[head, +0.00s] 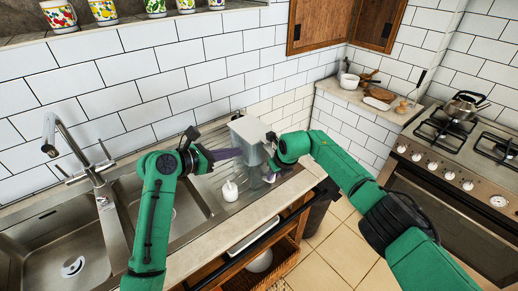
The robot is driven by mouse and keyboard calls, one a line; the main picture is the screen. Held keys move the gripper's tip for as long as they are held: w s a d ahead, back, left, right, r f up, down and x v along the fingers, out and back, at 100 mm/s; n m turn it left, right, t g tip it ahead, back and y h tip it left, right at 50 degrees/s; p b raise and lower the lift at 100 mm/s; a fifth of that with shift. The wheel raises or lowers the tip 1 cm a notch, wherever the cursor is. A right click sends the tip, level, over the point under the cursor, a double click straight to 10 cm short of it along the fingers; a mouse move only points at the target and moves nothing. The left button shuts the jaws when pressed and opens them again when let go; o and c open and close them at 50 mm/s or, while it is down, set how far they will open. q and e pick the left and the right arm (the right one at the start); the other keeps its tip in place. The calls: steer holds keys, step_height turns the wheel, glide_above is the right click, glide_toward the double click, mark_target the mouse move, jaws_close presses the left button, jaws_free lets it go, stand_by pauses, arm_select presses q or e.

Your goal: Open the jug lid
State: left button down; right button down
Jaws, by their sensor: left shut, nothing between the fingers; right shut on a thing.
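A grey, partly see-through jug (254,158) stands on the ribbed drainboard against the tiled wall.
A small white cup (230,191) stands on the drainboard in front of the jug. The metal sink (60,245) and tap (82,160) are left. A stove with a kettle (465,106) is right.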

mark_target(266, 142)
arm_select(q)
steer(key=x, duration=1)
steer(key=shift+s, duration=0.2)
steer(key=shift+r, duration=1.05)
